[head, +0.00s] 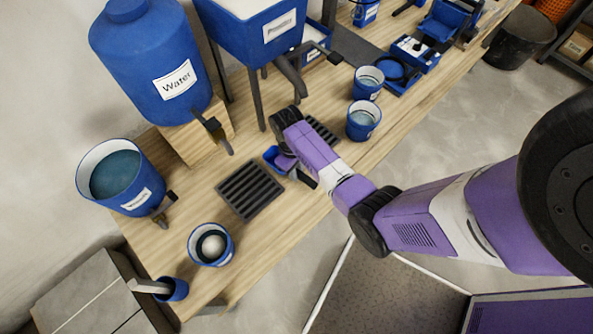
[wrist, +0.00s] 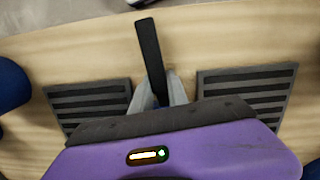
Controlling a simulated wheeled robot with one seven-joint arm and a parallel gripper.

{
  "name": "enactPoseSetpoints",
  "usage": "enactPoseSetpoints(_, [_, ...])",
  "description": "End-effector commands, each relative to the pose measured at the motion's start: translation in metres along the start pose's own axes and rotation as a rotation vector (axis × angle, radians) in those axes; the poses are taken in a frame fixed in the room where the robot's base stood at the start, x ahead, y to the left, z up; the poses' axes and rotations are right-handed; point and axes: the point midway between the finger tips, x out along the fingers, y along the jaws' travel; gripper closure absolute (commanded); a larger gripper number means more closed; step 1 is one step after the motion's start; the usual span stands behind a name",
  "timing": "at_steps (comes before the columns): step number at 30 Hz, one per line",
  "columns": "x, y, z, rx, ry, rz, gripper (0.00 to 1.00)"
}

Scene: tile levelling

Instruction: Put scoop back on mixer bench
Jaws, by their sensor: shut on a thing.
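My gripper (head: 294,170) is shut on the scoop, low over the wooden mixer bench (head: 205,183). The scoop's blue bowl (head: 270,155) shows left of my gripper in the head view, partly hidden by it. Its black handle (wrist: 150,52) sticks out beyond the grey fingers (wrist: 161,96) in the wrist view, where the bowl is hidden. The scoop is between two dark slatted grates, one at the left (head: 250,190) and one partly behind my arm (head: 323,130). I cannot tell whether the scoop touches the bench.
A blue water tank (head: 140,60), a powder hopper (head: 262,35) with a spout, and a large blue bucket (head: 120,178) stand along the back. A bucket with a pale ball (head: 211,244) is near the front left. Two water buckets (head: 364,119) stand right of my wrist.

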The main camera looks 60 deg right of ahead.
Motion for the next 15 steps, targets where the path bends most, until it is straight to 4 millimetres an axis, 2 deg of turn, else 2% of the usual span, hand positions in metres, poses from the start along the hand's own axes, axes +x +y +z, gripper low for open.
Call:
enactPoseSetpoints(8, [0.0053,0.0002,-0.0011,0.000,0.001,0.000,1.00])
enactPoseSetpoints(9, [0.0043,0.0002,-0.0010,0.000,0.001,0.000,0.72])
enactPoseSetpoints(12, [0.0043,0.0001,-0.0009,0.000,0.001,0.000,0.55])
enactPoseSetpoints(15, [0.0044,0.0001,-0.0009,0.000,0.001,0.000,0.55])
